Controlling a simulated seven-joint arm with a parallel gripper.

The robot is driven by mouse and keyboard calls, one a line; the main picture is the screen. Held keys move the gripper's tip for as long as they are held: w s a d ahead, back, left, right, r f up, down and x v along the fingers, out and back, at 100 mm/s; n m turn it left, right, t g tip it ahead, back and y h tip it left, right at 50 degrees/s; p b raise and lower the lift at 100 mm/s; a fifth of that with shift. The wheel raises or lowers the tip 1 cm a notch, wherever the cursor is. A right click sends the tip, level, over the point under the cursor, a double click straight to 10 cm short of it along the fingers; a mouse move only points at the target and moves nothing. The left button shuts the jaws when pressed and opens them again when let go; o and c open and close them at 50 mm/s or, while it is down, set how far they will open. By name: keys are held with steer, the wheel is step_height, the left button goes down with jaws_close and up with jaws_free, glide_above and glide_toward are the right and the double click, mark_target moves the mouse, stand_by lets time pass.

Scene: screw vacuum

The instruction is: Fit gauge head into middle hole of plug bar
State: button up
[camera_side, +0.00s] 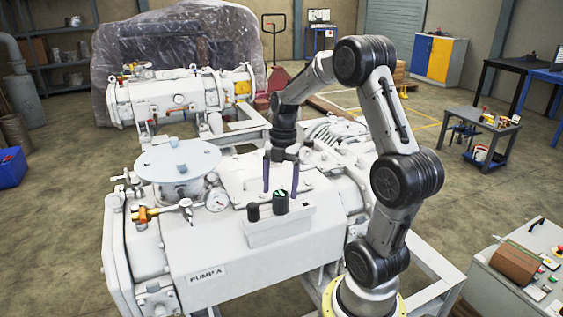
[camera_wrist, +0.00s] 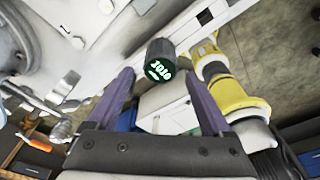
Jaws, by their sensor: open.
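The gauge head (camera_side: 280,201) is a dark cylinder with a green-marked top. It stands upright at about the middle of the pale plug bar (camera_side: 280,228) on the pump. I cannot tell how deep it sits, and the hole under it is hidden. A shorter dark cylinder (camera_side: 253,212) stands to its left. My gripper (camera_side: 280,192) points down over the gauge head with its purple fingers apart. In the wrist view the gauge head (camera_wrist: 160,60) shows between and just beyond the fingertips (camera_wrist: 160,73), with gaps on both sides. My gripper is open and empty.
The white pump (camera_side: 230,275) lies under the bar. A dial gauge (camera_side: 217,200), a brass valve (camera_side: 146,214) and a round flange (camera_side: 178,160) are to the left. A second pump (camera_side: 180,95) stands behind. Air above the bar's left side looks free.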

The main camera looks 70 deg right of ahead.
step_height(320, 180, up, 9)
steer(key=d, duration=0.1)
steer(key=a+r+m+h, duration=0.1)
steer(key=a+r+m, duration=0.25)
steer(key=a, duration=0.35)
steer(key=s+a+f+m+t, duration=0.1)
steer(key=s+a+m+t, duration=0.1)
steer(key=s+a+m, duration=0.3)
steer(key=s+a+f+m+t, duration=0.1)
steer(key=s+a+m+t, duration=0.2)
steer(key=a+m, duration=0.6)
steer(key=shift+s+a+t+h, duration=0.2)
steer(key=shift+s+t+h, duration=0.15)
steer(key=shift+s, duration=0.65)
steer(key=shift+m, duration=0.25)
